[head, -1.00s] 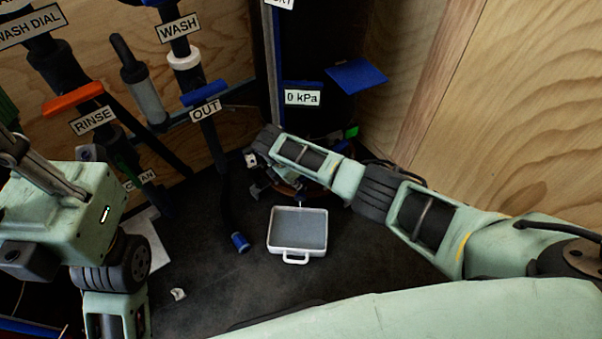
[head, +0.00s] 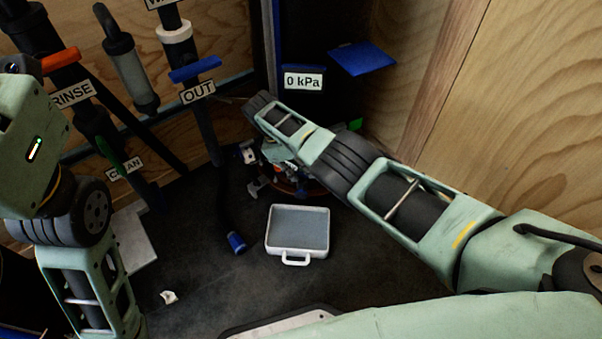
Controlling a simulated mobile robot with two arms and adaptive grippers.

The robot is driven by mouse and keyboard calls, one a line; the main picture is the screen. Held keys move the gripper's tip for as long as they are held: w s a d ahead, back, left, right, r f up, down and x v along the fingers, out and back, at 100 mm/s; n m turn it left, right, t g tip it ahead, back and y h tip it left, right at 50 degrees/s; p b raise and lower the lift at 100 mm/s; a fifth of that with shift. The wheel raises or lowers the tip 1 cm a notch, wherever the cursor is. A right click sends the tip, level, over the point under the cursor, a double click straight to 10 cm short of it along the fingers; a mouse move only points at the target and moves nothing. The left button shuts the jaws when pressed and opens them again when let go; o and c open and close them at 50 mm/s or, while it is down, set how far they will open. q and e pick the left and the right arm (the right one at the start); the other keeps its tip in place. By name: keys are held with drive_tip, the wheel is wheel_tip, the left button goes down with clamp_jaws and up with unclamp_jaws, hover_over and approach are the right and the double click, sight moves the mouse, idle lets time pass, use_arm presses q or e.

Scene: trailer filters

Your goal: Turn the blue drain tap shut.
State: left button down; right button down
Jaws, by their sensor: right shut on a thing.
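My right gripper (head: 256,176) is low at the foot of the dark filter housing, just behind the white tray. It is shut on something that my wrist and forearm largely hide. The blue drain tap cannot be made out clearly; the hold is at the low spot where small parts show beside the gripper, and how far the tap is turned cannot be seen. My left arm stands at the left edge, away from the housing, and its gripper is out of the picture.
A white tray (head: 297,259) lies on the dark floor with a blue-ended hose (head: 236,242) beside it. A blue handle (head: 195,69) sits above the OUT label, an orange one (head: 61,60) above RINSE. A 0 kPa label (head: 303,81) is on the housing. Wooden walls close the right.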

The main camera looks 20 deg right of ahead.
idle(0.4)
drive_tip(key=c, duration=1.8)
unclamp_jaws()
drive_tip(key=shift+c, duration=0.2)
drive_tip(key=shift+r, duration=0.1)
drive_tip(key=v, duration=0.7)
